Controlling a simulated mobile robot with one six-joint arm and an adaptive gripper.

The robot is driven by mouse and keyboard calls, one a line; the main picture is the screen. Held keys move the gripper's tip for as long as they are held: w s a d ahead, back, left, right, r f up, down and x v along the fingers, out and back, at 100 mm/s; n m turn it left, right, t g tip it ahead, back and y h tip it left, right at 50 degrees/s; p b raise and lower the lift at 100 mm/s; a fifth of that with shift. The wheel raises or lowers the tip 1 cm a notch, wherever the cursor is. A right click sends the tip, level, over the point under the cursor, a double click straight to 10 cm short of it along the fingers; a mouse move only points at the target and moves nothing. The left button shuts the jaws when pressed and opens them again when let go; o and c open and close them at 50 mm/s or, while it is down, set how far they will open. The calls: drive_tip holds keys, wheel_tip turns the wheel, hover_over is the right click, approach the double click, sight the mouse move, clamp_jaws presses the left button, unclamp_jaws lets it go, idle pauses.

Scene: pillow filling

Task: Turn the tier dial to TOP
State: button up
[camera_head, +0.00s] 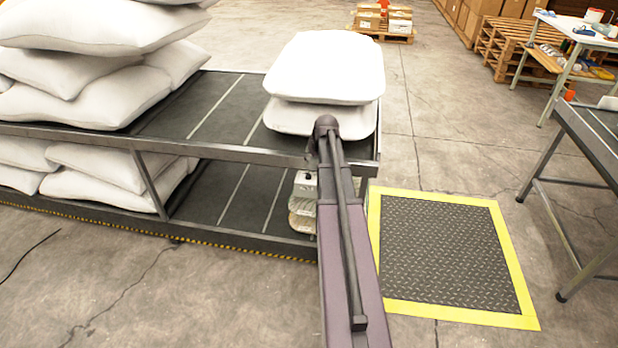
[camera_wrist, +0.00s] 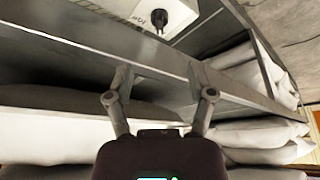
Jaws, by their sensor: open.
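The tier dial (camera_wrist: 160,18) is a small black knob on a white panel (camera_wrist: 135,12) at the top of the wrist view. A dark mark is printed beside it, too small to read, so its setting cannot be told. In the head view a white box (camera_head: 305,179), likely the same panel, shows at the rack's right end, partly behind my arm. My gripper (camera_wrist: 160,78) is open and empty, its fingers spread apart below the dial in the wrist picture, apart from the knob. In the head view my arm hides the gripper.
A two-tier rack (camera_head: 225,152) holds white pillows (camera_head: 90,70) at left and a stack of pillows (camera_head: 325,70) at its right end. Its metal edge (camera_wrist: 80,52) crosses the wrist view close to my fingers. A yellow-bordered floor mat (camera_head: 450,250) lies clear to the right.

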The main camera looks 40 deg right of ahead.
sight(308, 173)
drive_tip(key=shift+b+x, duration=4.35)
drive_tip(key=shift+x, duration=0.65)
clamp_jaws()
